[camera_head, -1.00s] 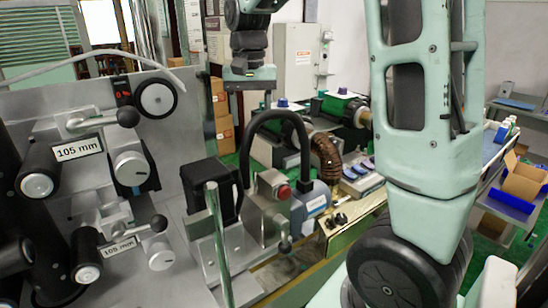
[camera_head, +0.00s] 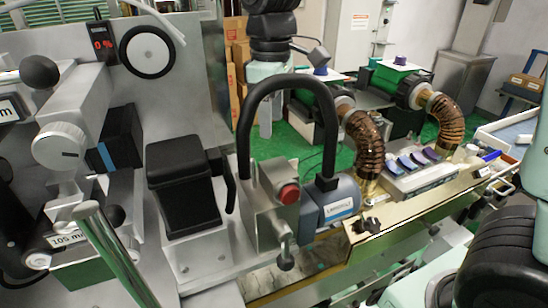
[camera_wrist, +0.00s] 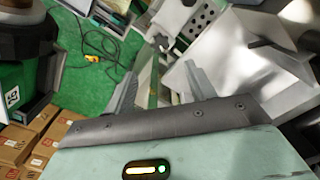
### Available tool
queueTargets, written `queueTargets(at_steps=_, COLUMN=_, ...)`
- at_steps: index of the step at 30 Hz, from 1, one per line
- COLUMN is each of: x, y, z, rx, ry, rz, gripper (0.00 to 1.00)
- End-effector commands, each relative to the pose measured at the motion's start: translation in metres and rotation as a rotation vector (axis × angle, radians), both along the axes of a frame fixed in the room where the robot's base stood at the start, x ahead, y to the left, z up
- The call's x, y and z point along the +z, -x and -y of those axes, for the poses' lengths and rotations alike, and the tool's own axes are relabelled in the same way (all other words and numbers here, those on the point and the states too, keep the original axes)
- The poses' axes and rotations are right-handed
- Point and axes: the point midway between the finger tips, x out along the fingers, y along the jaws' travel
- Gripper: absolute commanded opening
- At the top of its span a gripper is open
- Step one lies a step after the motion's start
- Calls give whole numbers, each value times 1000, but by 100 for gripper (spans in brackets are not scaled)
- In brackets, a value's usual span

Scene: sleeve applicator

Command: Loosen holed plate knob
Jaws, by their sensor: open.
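A pale plate with several holes (camera_wrist: 203,20) shows at the top of the wrist view, beyond my fingertips. I cannot make out a knob on it for certain there. In the head view, a small black knob (camera_head: 367,225) sits on the brass-coloured rail beside the blue-grey motor; I cannot tell whether it belongs to the holed plate. My gripper (camera_wrist: 160,85) is open, with two grey fingers apart and nothing seen between them.
The machine has a black curved hose (camera_head: 290,85), a red button (camera_head: 288,193) and a steel post (camera_head: 112,255). Brown corrugated ducts (camera_head: 365,145) stand behind the rail.

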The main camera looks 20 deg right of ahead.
Motion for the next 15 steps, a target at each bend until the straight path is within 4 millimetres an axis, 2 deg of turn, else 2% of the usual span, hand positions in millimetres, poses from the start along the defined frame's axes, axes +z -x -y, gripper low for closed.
queueTargets(at_steps=9, x=-65, y=1, z=0, rx=-1, ry=2, rz=-6, gripper=55)
queueTargets(at_steps=15, x=-95, y=0, z=0, rx=-1, ry=1, rz=-3, gripper=55)
